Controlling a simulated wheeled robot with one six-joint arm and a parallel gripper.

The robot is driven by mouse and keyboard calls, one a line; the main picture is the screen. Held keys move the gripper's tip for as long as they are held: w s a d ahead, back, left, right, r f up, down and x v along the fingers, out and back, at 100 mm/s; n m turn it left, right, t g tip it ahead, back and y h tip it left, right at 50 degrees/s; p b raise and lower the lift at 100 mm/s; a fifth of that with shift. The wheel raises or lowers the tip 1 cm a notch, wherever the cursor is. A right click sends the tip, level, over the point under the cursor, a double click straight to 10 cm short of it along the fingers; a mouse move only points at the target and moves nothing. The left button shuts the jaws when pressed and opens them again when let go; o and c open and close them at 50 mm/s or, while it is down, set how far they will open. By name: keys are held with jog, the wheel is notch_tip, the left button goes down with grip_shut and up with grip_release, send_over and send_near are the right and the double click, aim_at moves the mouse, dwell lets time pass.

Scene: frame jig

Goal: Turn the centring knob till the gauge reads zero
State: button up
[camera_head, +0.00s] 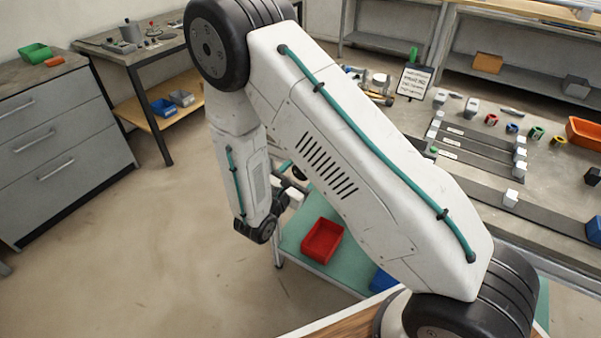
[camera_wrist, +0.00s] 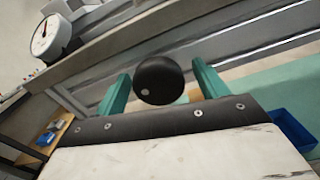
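The round black knob (camera_wrist: 158,80) with a pale dot shows in the middle of the wrist view. My gripper (camera_wrist: 162,85) is open, its two teal fingers on either side of the knob with a gap to each. Whether the fingertips reach past the knob's face cannot be told. The white dial gauge (camera_wrist: 49,38) is at the upper left of the wrist view. Its needle is visible, but its reading is too small to tell. In the head view my forearm and wrist cover much of this area, and the gauge cannot be made out.
A grey rail or bench edge runs behind the knob in the wrist view. In the head view, a red bin (camera_head: 322,241) sits on a green lower shelf. The bench (camera_head: 480,110) at right holds strips, small blocks and rings. Open floor lies at left.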

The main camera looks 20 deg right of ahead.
jog(key=v, duration=0.8)
jog(key=shift+d, duration=0.1)
dwell(0.3)
